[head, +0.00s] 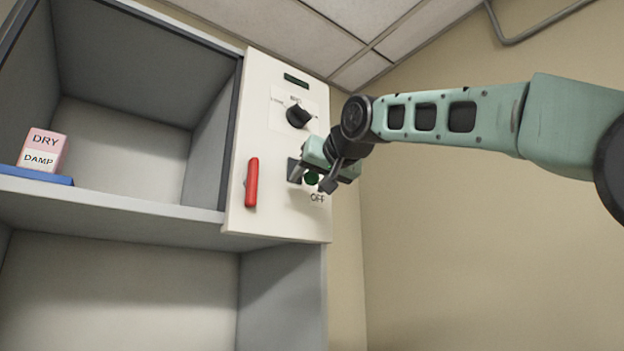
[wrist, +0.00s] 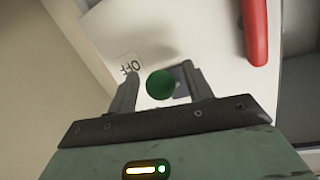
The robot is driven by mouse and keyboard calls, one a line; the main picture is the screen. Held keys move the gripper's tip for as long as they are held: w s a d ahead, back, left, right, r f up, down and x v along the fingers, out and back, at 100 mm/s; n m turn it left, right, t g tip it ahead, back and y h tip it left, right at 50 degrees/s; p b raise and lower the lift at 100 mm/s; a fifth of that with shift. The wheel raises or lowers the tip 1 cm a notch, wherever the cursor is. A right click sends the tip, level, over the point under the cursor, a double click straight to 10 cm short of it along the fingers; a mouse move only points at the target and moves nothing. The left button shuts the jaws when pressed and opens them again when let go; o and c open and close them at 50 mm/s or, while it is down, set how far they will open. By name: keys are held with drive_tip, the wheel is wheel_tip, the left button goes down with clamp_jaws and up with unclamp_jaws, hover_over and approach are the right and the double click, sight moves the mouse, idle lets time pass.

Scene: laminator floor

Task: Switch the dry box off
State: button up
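The dry box is a grey open-fronted cabinet with a pale control panel (head: 277,150) on its right side. A round green button (head: 312,178) sits low on the panel, just above the printed word OFF (head: 317,197). My gripper (head: 310,176) is at the panel with its fingers apart and nothing held. In the wrist view the green button (wrist: 160,84) shows between the two open fingertips (wrist: 160,86), and the OFF label (wrist: 130,67) is beside one finger. I cannot tell whether the fingers touch the panel.
A red handle (head: 252,183) stands out from the panel left of the button. A black rotary knob (head: 298,116) and a dark display (head: 296,79) are above. A DRY/DAMP block (head: 42,150) is by a blue tray (head: 34,175) on the shelf.

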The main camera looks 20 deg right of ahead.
drive_tip(key=b+v, duration=0.3)
drive_tip(key=v, duration=1.4)
drive_tip(key=shift+s, duration=0.25)
